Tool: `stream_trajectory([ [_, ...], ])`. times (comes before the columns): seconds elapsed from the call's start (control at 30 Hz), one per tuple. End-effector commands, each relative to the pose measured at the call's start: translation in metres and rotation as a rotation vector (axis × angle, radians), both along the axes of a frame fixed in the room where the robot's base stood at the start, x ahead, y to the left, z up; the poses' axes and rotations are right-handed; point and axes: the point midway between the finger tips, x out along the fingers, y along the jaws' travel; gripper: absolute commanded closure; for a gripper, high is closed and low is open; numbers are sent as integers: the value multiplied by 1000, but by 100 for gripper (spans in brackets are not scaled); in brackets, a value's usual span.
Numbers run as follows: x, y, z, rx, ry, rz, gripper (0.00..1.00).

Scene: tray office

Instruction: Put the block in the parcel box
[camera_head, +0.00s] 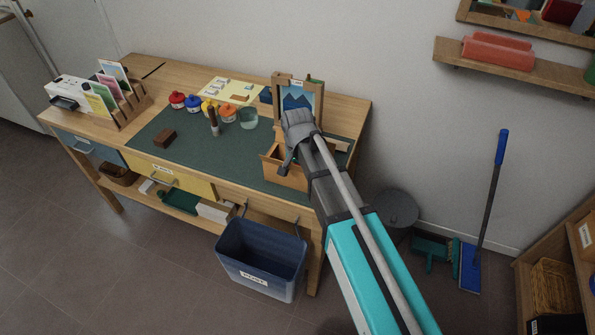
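A small dark brown block (165,138) lies on the green mat (240,158), on the left part of the desk. A brown open cardboard box (283,178), which looks like the parcel box, stands at the right front of the mat. My gripper (287,165) reaches down at the box, over or beside its opening. My arm covers the right side of the box and part of its inside. The fingers are small and dark, and I cannot tell whether they are open or shut. The block is well apart from my gripper.
Paint jars (193,103), a brush holder (213,122) and a glass jar (248,118) stand behind the block. A card rack (125,108) is at the left. A framed picture (297,97) stands behind my gripper. A blue bin (262,258) is below the desk's front edge.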

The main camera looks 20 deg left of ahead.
Motion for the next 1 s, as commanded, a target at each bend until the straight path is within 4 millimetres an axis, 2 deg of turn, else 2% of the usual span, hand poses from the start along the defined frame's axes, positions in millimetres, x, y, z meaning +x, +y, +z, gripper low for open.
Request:
stream_trajectory([
  [0.13,0,0,-4,0,0,0,88],
  [0.17,0,0,-4,0,0,0,31],
  [0.33,0,0,-3,0,0,-1,0],
  [1.0,0,-1,4,0,0,-1,0],
])
